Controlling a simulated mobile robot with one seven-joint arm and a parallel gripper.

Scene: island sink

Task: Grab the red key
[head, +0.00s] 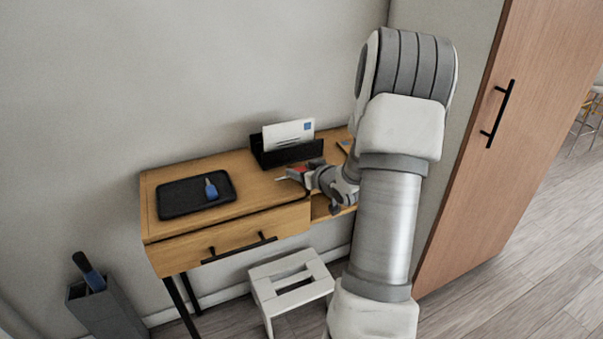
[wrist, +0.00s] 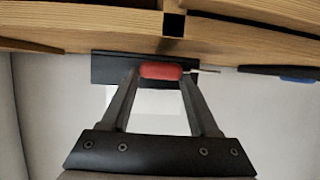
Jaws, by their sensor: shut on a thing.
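The red key is held between the two fingertips of my gripper (wrist: 160,80). Its red head (wrist: 160,70) sits between the fingers in the wrist view, and a thin metal shaft sticks out to the right. In the head view, a bit of the red key (head: 299,170) shows at my gripper (head: 292,174), just in front of the black letter holder and close above the wooden desk (head: 245,180). My arm hides part of the desk's right side. I cannot tell whether the key touches the desk top.
A black letter holder (head: 288,155) with white envelopes (head: 288,133) stands at the back of the desk. A black tray (head: 172,198) with a blue-headed key (head: 210,189) lies at the left. A white stool (head: 290,285) stands below. A tall wooden door (head: 500,140) is at the right.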

